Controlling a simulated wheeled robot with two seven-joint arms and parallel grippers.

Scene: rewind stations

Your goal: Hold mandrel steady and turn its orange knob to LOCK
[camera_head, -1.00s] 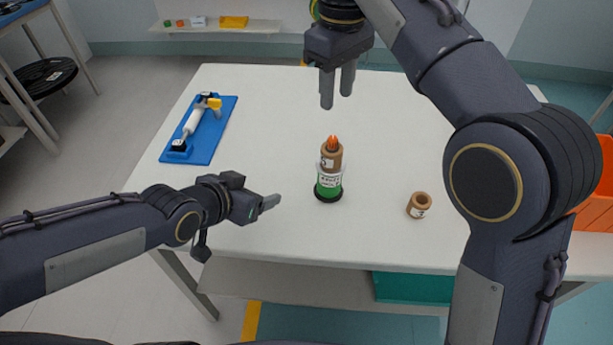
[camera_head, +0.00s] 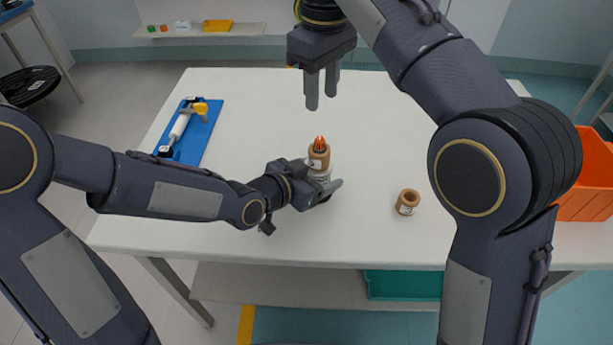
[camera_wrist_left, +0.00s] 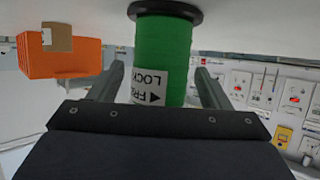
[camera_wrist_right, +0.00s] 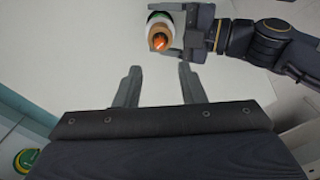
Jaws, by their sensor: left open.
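The mandrel stands upright on the white table, with a brown core (camera_head: 318,158) around its upper part and the orange knob (camera_head: 320,142) on top. In the left wrist view its green body (camera_wrist_left: 162,60) rises from a black base, with a white FREE/LOCK label. My left gripper (camera_head: 330,190) is open, its fingers on either side of the mandrel's body with gaps visible in the left wrist view. My right gripper (camera_head: 321,88) is open and empty, pointing down above and behind the mandrel. The right wrist view shows the knob (camera_wrist_right: 159,41) from above; its pointer setting is unclear.
A loose brown core (camera_head: 407,202) stands on the table right of the mandrel. A blue board (camera_head: 197,140) with a white roller lies at the left. An orange bin (camera_head: 585,185) is at the right edge. The table's middle back is clear.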

